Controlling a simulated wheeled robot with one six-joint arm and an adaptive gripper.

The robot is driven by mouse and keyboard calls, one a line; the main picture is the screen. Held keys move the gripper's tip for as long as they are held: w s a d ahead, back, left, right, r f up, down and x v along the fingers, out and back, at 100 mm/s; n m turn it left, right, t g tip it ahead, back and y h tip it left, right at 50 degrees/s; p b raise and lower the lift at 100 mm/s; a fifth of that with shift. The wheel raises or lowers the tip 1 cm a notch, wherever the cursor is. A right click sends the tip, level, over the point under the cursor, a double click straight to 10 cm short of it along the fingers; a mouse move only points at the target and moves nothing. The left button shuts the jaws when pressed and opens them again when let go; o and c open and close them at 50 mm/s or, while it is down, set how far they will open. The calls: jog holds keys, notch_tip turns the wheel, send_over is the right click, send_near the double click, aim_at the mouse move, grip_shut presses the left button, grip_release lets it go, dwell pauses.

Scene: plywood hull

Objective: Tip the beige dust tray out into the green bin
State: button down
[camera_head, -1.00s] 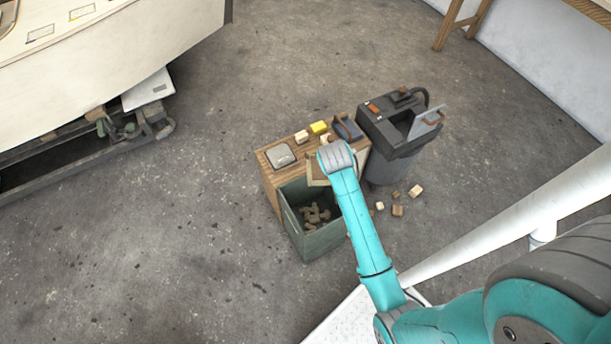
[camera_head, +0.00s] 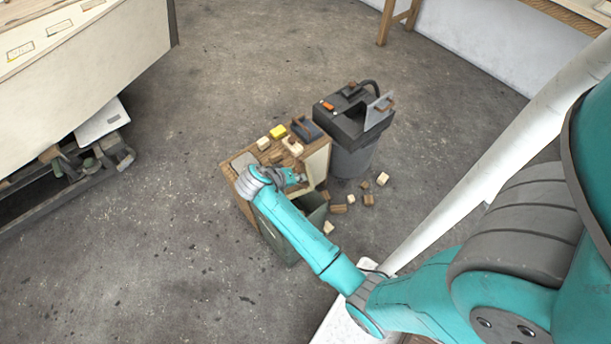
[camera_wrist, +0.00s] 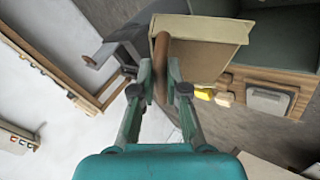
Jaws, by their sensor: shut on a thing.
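The beige dust tray (camera_head: 317,164) is tipped steeply beside the wooden stand, above the right side of the green bin. My gripper (camera_head: 296,179) is shut on the tray's brown handle. In the wrist view my gripper (camera_wrist: 161,78) closes around that handle, with the beige tray (camera_wrist: 215,32) beyond it. Whether anything is left in the tray cannot be seen. The green bin (camera_head: 316,211) stands on the floor, mostly hidden behind my arm. Part of the green bin (camera_wrist: 285,45) also shows at the upper right in the wrist view.
The wooden stand (camera_head: 250,211) holds a grey pad, a yellow block (camera_head: 278,131), pale blocks and a dark tool. A black vacuum (camera_head: 352,128) stands close behind at the right. Several wood offcuts (camera_head: 368,200) lie on the floor. Floor at left is open.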

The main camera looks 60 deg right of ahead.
jog(key=w+a+f+n+g+h, duration=0.1)
jog(key=w+a+f+g+h, duration=0.2)
jog(key=w+h, duration=0.1)
jog(key=shift+a, duration=0.35)
dwell(0.4)
dwell(0.6)
dwell(0.3)
